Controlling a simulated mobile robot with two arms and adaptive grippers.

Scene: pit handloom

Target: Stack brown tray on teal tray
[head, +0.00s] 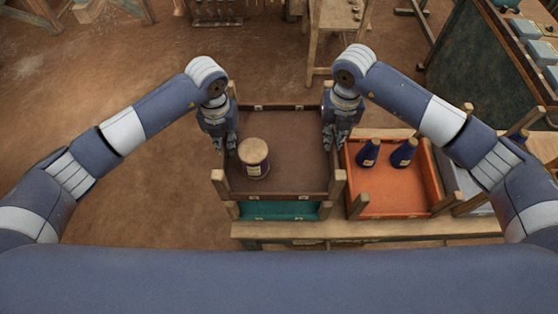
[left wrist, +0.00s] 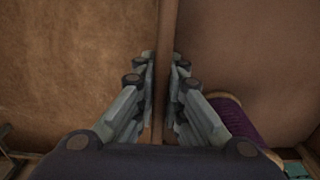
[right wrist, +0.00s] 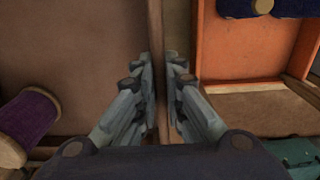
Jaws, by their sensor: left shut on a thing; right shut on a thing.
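The brown tray (head: 285,152) has wooden corner posts and holds a spool (head: 254,159) with a pale wooden top, purple-wound in the wrist views. The teal tray (head: 277,210) shows below the brown tray's near edge; most of it is hidden. I cannot tell whether the two trays touch. My left gripper (head: 231,140) is shut on the brown tray's left wall, also seen in the left wrist view (left wrist: 168,30). My right gripper (head: 328,138) is shut on its right wall, also seen in the right wrist view (right wrist: 155,30).
An orange tray (head: 392,191) with two dark blue cones (head: 368,152) stands close to the right on the wooden bench (head: 400,226). A grey tray (head: 462,182) lies further right. A wooden stool (head: 338,22) stands behind. The floor at left is clear.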

